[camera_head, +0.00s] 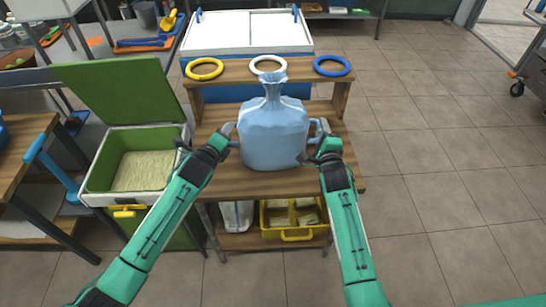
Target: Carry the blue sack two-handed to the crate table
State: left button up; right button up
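The light blue sack (273,135), with a gathered neck, stands upright at a wooden table (215,183). I cannot tell whether its base touches the tabletop. A pale blue loop or handle shows at each side. My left gripper (227,138) is at the sack's left side, by the left loop. My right gripper (322,135) is at its right side, by the right loop. The fingers are too small and partly hidden to tell whether they grip. I cannot tell for sure which table is the crate table.
A raised shelf behind the sack holds yellow (205,69), white (268,64) and blue (332,65) rings. An open green-lidded bin (105,185) stands left. A yellow crate (297,236) sits below the table. The tiled floor (440,160) at right is clear.

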pick_arm(q)
jog(key=shift+s, duration=0.1)
jog(key=v, duration=1.1)
jog(key=shift+s+a+r, duration=0.15)
jog(key=shift+s+r, duration=0.05)
jog(key=shift+s, duration=0.15)
pick_arm(e)
jog(key=s, duration=1.2)
jog(key=shift+d, duration=0.3)
pick_arm(q)
jog(key=shift+s, duration=0.1)
